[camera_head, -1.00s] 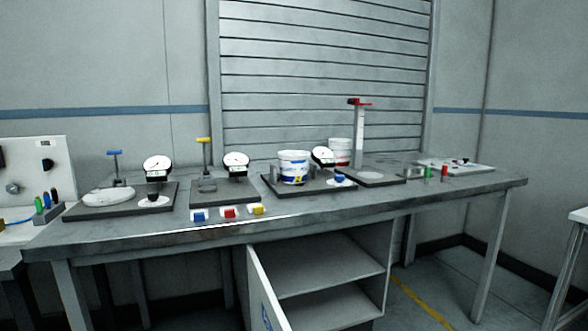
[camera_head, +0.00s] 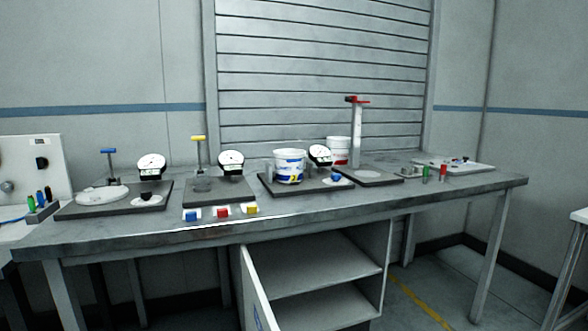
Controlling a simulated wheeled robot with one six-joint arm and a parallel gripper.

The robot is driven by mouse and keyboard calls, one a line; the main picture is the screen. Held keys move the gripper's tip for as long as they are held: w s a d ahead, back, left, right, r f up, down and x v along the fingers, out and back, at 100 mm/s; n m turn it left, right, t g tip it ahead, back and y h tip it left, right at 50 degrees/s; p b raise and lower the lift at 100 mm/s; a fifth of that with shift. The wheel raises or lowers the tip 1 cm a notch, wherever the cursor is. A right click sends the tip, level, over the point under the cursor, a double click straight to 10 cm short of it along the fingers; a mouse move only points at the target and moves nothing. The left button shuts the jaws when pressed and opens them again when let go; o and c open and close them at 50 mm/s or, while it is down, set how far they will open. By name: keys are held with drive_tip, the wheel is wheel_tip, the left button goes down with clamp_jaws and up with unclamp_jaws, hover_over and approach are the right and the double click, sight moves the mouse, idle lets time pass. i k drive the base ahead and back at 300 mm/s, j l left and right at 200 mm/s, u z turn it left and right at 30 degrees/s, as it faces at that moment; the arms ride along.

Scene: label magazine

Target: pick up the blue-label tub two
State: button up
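A white tub with a blue label and a yellow mark (camera_head: 289,165) stands upright on a dark base plate (camera_head: 268,187) near the middle of the grey workbench (camera_head: 350,203). The mark looks like a number two, but it is small. A second white tub with a red label (camera_head: 340,150) stands behind it to the right, partly hidden by a dial gauge. My gripper does not show in this view.
Dial gauges (camera_head: 151,166) (camera_head: 231,163) and a tall red-topped post (camera_head: 357,135) stand around the tub. An open cabinet (camera_head: 325,267) is below; a white table (camera_head: 578,216) is at right.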

sight(289, 164)
drive_tip(key=i+l, duration=0.15)
drive_tip(key=l, duration=0.25)
drive_tip(key=i+l+u, duration=0.1)
drive_tip(key=l, duration=0.3)
drive_tip(key=i+l, duration=0.15)
drive_tip(key=l, duration=0.25)
drive_tip(key=i+l, duration=0.15)
drive_tip(key=l, duration=0.25)
drive_tip(key=i+l+u, duration=0.1)
drive_tip(key=l, duration=0.3)
drive_tip(key=i+l+u, duration=0.25)
drive_tip(key=i+l, duration=0.75)
drive_tip(key=i+j, duration=0.15)
drive_tip(key=i, duration=0.2)
drive_tip(key=i+j+u, duration=0.1)
drive_tip(key=i, duration=0.3)
